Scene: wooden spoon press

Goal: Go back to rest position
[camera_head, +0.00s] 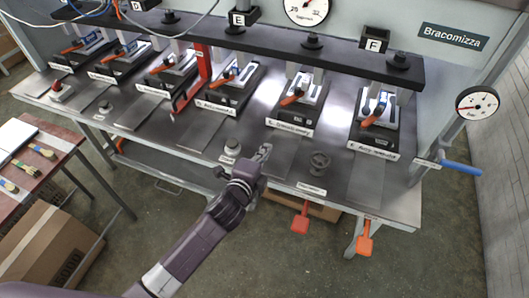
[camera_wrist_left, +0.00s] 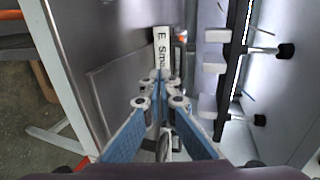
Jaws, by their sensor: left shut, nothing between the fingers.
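My left gripper (camera_head: 265,152) reaches in from the lower left in the head view and hangs over the front edge of the press table (camera_head: 330,150). Its fingers are shut and empty. My right gripper is in neither view.
Several press stations with orange-handled levers (camera_head: 292,96) line the table. A grey knob (camera_head: 320,160) and a pale button (camera_head: 232,147) stand near the front edge. Orange pedals (camera_head: 300,222) hang below. A side table (camera_head: 60,190) and cardboard box (camera_head: 45,245) are at left.

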